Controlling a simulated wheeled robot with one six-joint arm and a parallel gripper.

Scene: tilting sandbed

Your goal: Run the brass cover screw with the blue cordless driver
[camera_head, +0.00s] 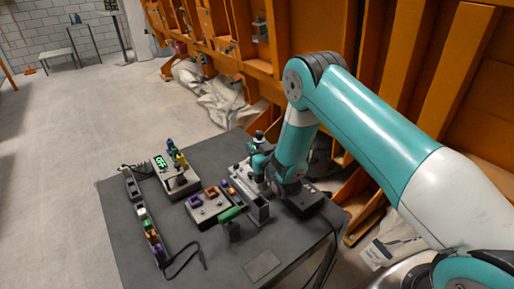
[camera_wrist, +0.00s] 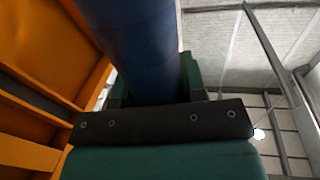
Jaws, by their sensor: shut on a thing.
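My gripper (camera_wrist: 153,88) is shut on a thick dark-blue cylinder (camera_wrist: 140,45), which looks like the body of the blue cordless driver. The dark green fingers stand on either side of it in the wrist view, and it runs out past the top edge. In the head view my gripper (camera_head: 260,164) is low over the right part of the dark table, beside a pale grey fixture. The driver is mostly hidden there by my wrist. I cannot make out the brass cover screw, and the driver's tip is not visible.
The dark table (camera_head: 262,266) carries a box with a green display (camera_head: 176,178), a grey block with purple and orange parts (camera_head: 207,205), a green-handled tool (camera_head: 231,216) and a power strip (camera_head: 150,236) with plugs. Cables lie at the left. An orange wall frame stands behind.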

